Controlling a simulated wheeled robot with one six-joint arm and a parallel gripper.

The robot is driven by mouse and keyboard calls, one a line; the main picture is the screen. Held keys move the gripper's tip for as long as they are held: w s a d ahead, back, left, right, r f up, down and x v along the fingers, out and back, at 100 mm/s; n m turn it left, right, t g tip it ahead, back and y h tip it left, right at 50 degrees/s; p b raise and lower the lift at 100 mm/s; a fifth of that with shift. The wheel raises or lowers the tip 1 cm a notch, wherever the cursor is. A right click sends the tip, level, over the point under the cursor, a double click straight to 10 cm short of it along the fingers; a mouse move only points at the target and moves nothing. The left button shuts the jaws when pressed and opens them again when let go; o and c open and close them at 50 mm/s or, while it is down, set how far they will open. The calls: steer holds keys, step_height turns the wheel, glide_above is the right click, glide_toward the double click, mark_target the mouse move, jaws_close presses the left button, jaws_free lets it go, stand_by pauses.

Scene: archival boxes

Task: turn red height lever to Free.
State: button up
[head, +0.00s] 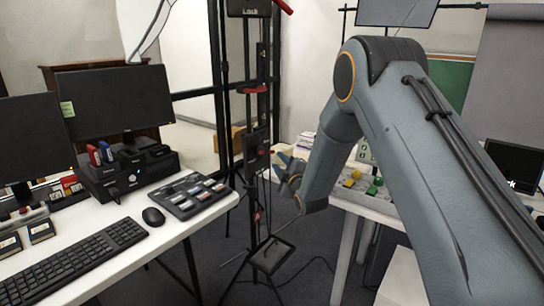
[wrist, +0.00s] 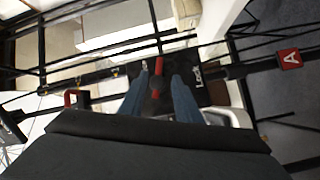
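A red lever (wrist: 159,68) shows between my fingertips in the wrist view, on a dark panel (wrist: 213,80) with a partly readable pale label starting "Lo". In the head view a small red part (head: 262,151) shows on a dark box on the upright black stand, most likely the same lever. My gripper (head: 284,168) is just right of that box, pointing at the stand. In the wrist view my gripper (wrist: 163,75) has its two blue fingers apart, with a gap around the lever. I cannot tell whether a finger touches it. No "Free" marking is readable.
A red handle (head: 253,89) sticks out higher on the stand; a red block marked A (wrist: 289,58) shows in the wrist view. A desk with a keyboard (head: 75,260) stands left, a white table with coloured knobs (head: 372,188) right. Thin stand legs and cables cross the floor.

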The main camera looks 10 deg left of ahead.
mark_target(265, 151)
steer(key=x, duration=0.8)
steer(key=shift+p, duration=0.35)
steer(key=shift+s+a+r, duration=0.1)
steer(key=shift+r, duration=0.05)
jaws_close()
